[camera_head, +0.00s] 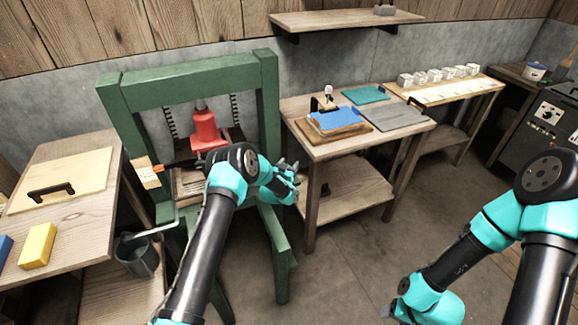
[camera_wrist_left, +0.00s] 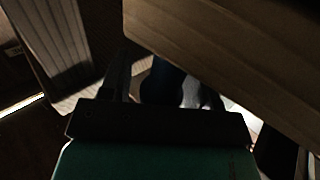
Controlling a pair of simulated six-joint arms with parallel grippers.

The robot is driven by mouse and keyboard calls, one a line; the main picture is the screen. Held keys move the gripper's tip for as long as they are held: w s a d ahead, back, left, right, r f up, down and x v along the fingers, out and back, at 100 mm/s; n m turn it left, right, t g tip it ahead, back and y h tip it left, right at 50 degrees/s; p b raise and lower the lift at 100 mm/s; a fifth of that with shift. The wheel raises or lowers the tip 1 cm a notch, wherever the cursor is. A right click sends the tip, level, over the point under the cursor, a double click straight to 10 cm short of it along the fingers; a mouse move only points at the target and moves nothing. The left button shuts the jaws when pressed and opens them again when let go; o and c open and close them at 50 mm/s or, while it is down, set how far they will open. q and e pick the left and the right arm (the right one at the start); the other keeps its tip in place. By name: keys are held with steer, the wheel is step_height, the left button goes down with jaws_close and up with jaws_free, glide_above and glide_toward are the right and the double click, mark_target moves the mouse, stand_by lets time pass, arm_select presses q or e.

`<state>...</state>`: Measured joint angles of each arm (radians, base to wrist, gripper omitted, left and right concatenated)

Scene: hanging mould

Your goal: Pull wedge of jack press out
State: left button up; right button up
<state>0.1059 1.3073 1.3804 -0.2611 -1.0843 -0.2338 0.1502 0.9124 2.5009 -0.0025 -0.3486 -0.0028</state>
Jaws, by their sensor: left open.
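The green jack press (camera_head: 190,68) stands left of centre, with a red jack (camera_head: 205,130) inside its frame above wooden boards. A small pale wooden piece with an orange end (camera_head: 146,173) sits by its left post; I cannot tell whether it is the wedge. My left gripper (camera_head: 290,178) is open at the right side of the press, and my left wrist covers part of the boards. I see nothing held in it. The left wrist view is dark, with a wooden board (camera_wrist_left: 235,60) across its upper right. My right gripper's fingers do not show.
A wooden table (camera_head: 70,225) with a handled board (camera_head: 70,185) and a yellow block (camera_head: 38,246) is at left. A grey pot (camera_head: 138,258) is beside the press. A workbench (camera_head: 318,148) stands close to the right. Bare floor lies in front.

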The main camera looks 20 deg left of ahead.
arm_select(q)
steer(key=shift+c, duration=0.4)
jaws_close()
